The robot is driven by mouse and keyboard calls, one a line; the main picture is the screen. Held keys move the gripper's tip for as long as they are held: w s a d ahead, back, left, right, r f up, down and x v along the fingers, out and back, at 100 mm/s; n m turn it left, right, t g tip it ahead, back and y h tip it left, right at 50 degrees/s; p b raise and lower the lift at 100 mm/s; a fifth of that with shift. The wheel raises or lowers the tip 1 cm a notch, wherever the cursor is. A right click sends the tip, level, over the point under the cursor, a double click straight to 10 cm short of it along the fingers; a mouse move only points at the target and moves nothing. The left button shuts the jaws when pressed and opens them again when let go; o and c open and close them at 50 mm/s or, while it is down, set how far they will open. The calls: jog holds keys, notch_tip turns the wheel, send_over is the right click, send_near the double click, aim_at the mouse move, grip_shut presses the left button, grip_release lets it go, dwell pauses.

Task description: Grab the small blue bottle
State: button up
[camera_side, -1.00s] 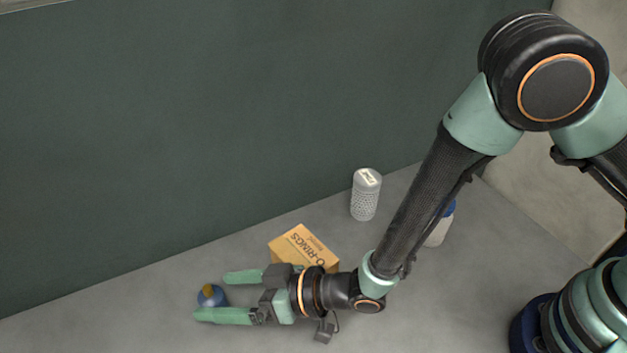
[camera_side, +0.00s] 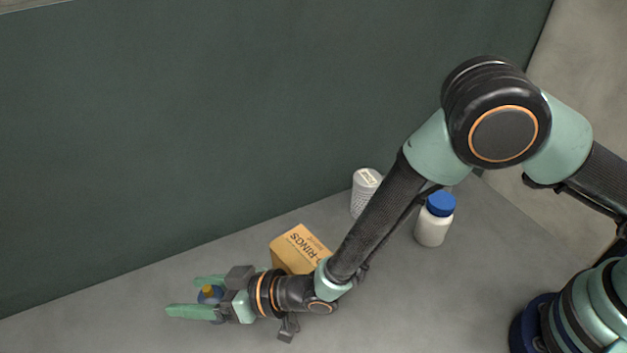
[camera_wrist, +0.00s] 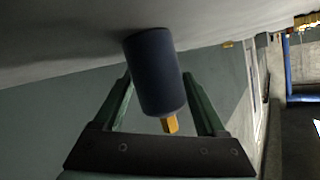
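The small blue bottle (camera_side: 216,297) with a yellow top stands on the grey surface at the lower left in the side view. My gripper (camera_side: 182,296) is low and roughly level, with its green fingers open on either side of the bottle and their tips reaching past it. In the wrist view the dark blue bottle (camera_wrist: 155,70) sits between the two fingers, its yellow tip toward the palm's lower edge. It hides parts of both fingers. I see no clear grip on it.
An orange O-rings box (camera_side: 297,250) stands close behind my wrist. A white perforated container (camera_side: 365,190) is by the dark wall, partly behind my forearm. A white bottle with a blue cap (camera_side: 434,225) stands to the right. The floor left of the gripper is clear.

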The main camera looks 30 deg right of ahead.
grip_shut()
jog(key=shift+r, duration=0.1)
